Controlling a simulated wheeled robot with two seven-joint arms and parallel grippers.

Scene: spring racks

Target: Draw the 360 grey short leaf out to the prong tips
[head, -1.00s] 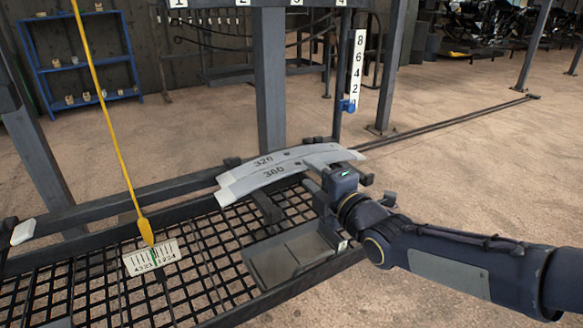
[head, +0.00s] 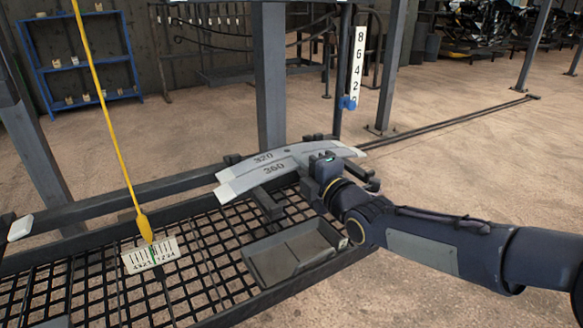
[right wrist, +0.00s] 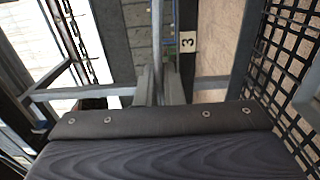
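The grey leaf marked 360 (head: 250,178) lies across the prongs at the front of the rack, in front of and touching or nearly touching the grey leaf marked 320 (head: 238,164). My right gripper (head: 318,166) is at the right part of the 360 leaf and hides some of it. The right wrist view shows the gripper's fingers (right wrist: 160,85) near the middle, pointing away from the camera. Whether they are closed on the leaf's edge is not clear. My left gripper is not in view.
A dark tray (head: 250,262) is fixed to the mesh rack below the leaves. A yellow pointer (head: 143,222) hangs over a small scale card (head: 150,254) on the left. A post with a numbered strip (head: 358,66) and blue slider stands behind. Open floor lies to the right.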

